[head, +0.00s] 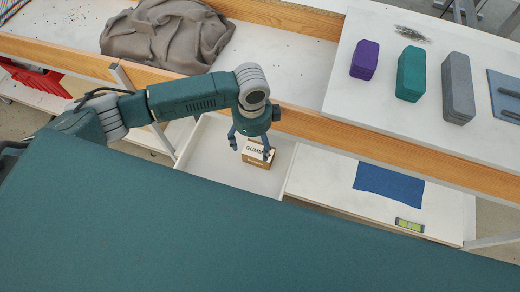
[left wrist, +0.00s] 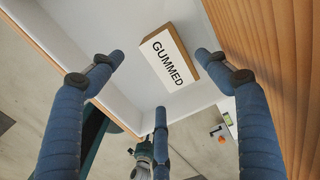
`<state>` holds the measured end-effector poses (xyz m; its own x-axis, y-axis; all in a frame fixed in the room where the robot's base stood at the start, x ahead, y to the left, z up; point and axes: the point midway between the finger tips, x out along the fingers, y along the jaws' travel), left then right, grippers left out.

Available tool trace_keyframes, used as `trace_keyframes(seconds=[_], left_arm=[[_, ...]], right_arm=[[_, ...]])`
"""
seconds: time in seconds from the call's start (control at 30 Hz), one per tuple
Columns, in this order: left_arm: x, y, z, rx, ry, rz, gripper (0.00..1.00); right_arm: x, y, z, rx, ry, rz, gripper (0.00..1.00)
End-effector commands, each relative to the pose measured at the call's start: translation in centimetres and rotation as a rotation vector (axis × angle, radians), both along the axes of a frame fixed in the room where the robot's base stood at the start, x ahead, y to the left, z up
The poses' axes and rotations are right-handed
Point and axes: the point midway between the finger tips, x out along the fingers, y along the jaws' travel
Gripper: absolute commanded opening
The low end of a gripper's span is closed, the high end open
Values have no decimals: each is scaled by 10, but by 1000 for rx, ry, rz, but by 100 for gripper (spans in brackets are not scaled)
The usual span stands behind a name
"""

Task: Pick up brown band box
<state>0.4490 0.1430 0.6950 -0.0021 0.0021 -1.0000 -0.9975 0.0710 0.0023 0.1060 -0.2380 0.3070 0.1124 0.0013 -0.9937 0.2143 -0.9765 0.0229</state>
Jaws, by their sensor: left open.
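The brown band box (head: 257,154) lies in an open white drawer. Its white top reads "GUMMED", and in the left wrist view the box (left wrist: 170,58) shows brown sides. My left gripper (head: 252,150) is over the drawer, right above the box, with fingers spread. In the left wrist view its blue fingers (left wrist: 160,65) are open on both sides of the box, with a third finger below it. They appear apart from the box, which is not held. My right gripper is not in view.
The white drawer (head: 215,165) has raised walls around the box. A wooden bench edge (head: 350,147) runs close behind it. Purple (head: 365,60), teal (head: 411,74) and grey (head: 457,88) blocks stand on the upper board. A blue cloth (head: 388,186) and a level (head: 409,225) lie right on the lower shelf.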

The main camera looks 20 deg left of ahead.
Motion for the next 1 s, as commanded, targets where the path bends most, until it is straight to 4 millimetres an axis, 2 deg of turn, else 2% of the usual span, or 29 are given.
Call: trace_keyframes(seconds=[0.1, 0.23, 0.43, 0.7, 1.0], left_arm=[[-1, 0, -22, 1, 2, -1, 76], [0, -1, -39, 0, 1, 1, 76], [0, -4, -53, -1, -1, 1, 76], [0, -11, -91, 0, -1, 0, 76], [1, -11, -98, -1, -3, 0, 76]], right_arm=[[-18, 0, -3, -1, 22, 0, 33], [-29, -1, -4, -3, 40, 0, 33], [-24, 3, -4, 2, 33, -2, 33], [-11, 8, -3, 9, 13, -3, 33], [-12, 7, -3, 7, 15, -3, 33]])
